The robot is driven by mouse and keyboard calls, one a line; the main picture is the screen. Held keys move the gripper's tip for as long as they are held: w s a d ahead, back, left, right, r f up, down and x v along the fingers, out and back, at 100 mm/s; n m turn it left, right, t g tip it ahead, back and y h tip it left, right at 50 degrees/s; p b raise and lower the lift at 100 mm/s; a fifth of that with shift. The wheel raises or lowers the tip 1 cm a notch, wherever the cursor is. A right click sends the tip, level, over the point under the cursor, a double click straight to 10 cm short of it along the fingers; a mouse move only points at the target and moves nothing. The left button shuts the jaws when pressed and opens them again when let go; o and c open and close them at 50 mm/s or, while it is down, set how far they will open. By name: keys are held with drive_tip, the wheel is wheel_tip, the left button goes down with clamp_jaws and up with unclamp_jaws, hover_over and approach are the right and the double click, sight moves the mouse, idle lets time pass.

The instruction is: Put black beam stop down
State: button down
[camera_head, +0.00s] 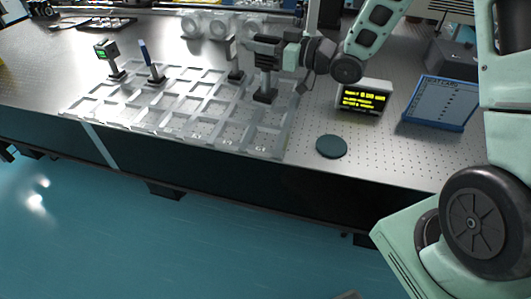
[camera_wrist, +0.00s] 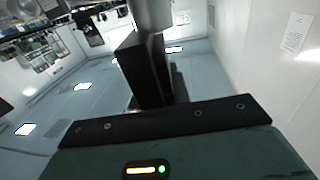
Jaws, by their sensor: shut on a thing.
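My gripper (camera_head: 266,50) is shut on the black beam stop (camera_head: 265,82), above the right part of the grey compartment tray (camera_head: 190,122). The beam stop's post hangs upright below the dark fingers and ends in a dark base over a right-hand compartment. I cannot tell whether the base touches the tray. The fingers hide the upper part of the beam stop. In the wrist view a dark finger (camera_wrist: 146,72) stands in front, with a grey cylinder (camera_wrist: 152,14) at its tip, probably part of the held piece.
Another dark post-mounted piece (camera_head: 236,72) stands close left of the beam stop. A display box (camera_head: 363,98), round dark disc (camera_head: 331,146) and blue-framed board (camera_head: 440,102) lie to the right.

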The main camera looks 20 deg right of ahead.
sight(259, 93)
drive_tip(key=shift+s+a+f+n+g+y+b, duration=0.3)
drive_tip(key=shift+s+f+n+g+y+b, duration=0.1)
drive_tip(key=shift+f+g+b, duration=0.1)
drive_tip(key=shift+s+a+f+n+g+y+b, duration=0.3)
drive_tip(key=shift+s+f+n+g+b, duration=0.1)
drive_tip(key=shift+f+b, duration=0.1)
drive_tip(key=shift+s+f, duration=0.1)
drive_tip(key=shift+f, duration=0.15)
wheel_tip(259, 93, down, 9)
drive_tip(key=shift+f, duration=0.3)
drive_tip(key=shift+f, duration=0.15)
drive_tip(key=c, duration=1.4)
unclamp_jaws()
drive_tip(key=shift+o, duration=0.4)
